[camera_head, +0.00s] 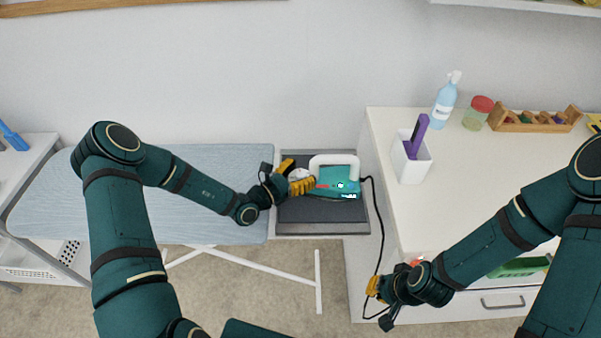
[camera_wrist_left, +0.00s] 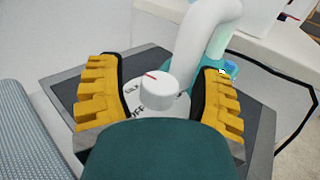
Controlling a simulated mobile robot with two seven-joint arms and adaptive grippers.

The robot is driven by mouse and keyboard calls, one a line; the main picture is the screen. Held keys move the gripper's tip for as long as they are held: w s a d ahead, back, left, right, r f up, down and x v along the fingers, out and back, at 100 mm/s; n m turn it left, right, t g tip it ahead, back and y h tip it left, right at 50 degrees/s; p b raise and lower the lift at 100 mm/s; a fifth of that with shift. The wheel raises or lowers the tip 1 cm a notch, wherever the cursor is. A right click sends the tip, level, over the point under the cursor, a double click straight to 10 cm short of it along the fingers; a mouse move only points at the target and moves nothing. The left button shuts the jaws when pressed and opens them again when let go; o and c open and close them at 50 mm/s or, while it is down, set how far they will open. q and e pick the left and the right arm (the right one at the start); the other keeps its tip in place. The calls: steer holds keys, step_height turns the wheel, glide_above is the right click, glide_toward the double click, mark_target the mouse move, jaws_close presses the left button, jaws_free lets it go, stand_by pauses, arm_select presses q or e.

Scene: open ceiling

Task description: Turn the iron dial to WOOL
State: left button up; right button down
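The teal iron (camera_head: 348,183) with a white handle lies on a dark grey rest at the end of the ironing board. My left gripper (camera_head: 300,180) is at the iron's left end. Its yellow fingers, also in the left wrist view (camera_wrist_left: 160,100), are open on either side of the dial, with gaps. My right gripper (camera_head: 375,288) hangs low before the cabinet; its opening is unclear.
The dark rest (camera_head: 318,217) adjoins the blue-grey ironing board (camera_head: 130,205). A black cord (camera_head: 381,225) runs from the iron down near my right gripper. The white cabinet (camera_head: 480,185) at right holds a white holder (camera_head: 412,165), a spray bottle (camera_head: 444,105) and a red-lidded jar (camera_head: 478,113).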

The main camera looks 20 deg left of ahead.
arm_select(q)
jaws_close()
steer(key=shift+m+g+h, duration=0.5)
steer(key=shift+h, duration=0.2)
steer(key=shift+w+m+g+h+b, duration=0.1)
steer(key=shift+m+g+h+b, duration=0.2)
steer(key=shift+b, duration=0.05)
steer(key=m+g+h+b, duration=0.1)
steer(key=m+g+h, duration=0.1)
steer(key=g, duration=0.1)
steer(key=m+g+h+b, duration=0.2)
steer(key=m+g, duration=0.1)
steer(key=shift+f+h, duration=0.1)
steer(key=shift+h, duration=0.2)
steer(key=m+g+h+b, duration=0.1)
steer(key=m+g+b, duration=0.1)
steer(key=m+g, duration=0.2)
steer(key=shift+g+b, duration=0.35)
steer(key=shift+g, duration=0.85)
steer(key=shift+m+g+b, duration=0.65)
steer(key=shift+m+g, duration=0.25)
steer(key=shift+g, duration=0.5)
